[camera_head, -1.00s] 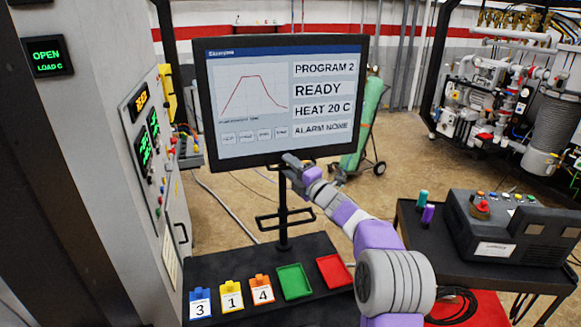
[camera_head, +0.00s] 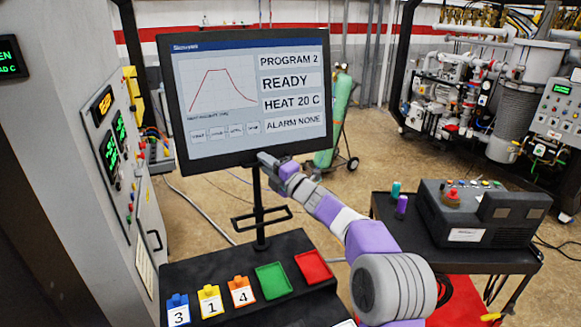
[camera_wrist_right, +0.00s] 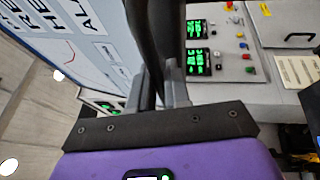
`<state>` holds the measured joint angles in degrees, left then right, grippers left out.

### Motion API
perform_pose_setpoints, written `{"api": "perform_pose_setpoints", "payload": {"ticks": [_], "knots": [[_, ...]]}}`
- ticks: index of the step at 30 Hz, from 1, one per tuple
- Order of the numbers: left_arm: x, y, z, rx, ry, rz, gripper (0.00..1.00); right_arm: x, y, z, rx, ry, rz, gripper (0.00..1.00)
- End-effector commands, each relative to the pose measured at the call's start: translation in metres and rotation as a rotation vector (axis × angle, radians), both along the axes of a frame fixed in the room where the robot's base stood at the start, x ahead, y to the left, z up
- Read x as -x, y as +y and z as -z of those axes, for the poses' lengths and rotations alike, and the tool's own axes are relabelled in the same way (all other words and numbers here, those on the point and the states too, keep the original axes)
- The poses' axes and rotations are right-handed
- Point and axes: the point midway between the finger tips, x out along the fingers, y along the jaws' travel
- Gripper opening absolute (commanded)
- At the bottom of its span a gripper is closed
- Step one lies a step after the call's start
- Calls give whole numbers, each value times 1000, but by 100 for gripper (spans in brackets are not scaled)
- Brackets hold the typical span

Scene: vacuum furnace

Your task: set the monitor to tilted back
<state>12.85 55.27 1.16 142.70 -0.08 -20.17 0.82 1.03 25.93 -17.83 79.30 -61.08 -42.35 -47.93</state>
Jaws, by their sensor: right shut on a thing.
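The monitor (camera_head: 250,95) stands on a black post (camera_head: 259,205) behind the black tray table, its screen facing me with PROGRAM 2, READY, HEAT 20 C and ALARM NONE. My right gripper (camera_head: 266,160) is at the monitor's lower edge, right of its middle. In the right wrist view my right gripper (camera_wrist_right: 157,85) is shut on the dark edge of the monitor (camera_wrist_right: 150,40), which runs between its two fingers. The screen shows at the left of that view. My left gripper is not in view.
Numbered tags in blue (camera_head: 177,308), yellow (camera_head: 210,300) and orange (camera_head: 241,291), a green tray (camera_head: 271,280) and a red tray (camera_head: 313,267) lie on the black table. A dark control box (camera_head: 480,213) stands at right. The furnace cabinet (camera_head: 75,140) is at left.

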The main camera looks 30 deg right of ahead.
Motion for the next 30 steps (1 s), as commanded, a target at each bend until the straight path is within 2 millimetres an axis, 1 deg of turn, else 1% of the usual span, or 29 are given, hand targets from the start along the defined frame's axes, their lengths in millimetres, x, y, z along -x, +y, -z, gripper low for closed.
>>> {"api": "perform_pose_setpoints", "payload": {"ticks": [1,4,14,15,17,18,26,30], "knots": [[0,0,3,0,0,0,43,1,9,-10,1,-12,-13,0],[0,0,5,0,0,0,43,7,11,-18,-1,-10,-15,0],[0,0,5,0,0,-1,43,9,12,-22,0,-13,-16,0],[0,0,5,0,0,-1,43,9,11,-22,-1,-14,-16,22],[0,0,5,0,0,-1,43,9,11,-22,-1,-13,-15,31],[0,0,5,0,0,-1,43,9,11,-22,-1,-13,-14,37],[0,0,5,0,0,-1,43,9,10,-19,0,-7,-12,38],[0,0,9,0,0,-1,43,16,7,-17,-1,-7,-11,38]]}}
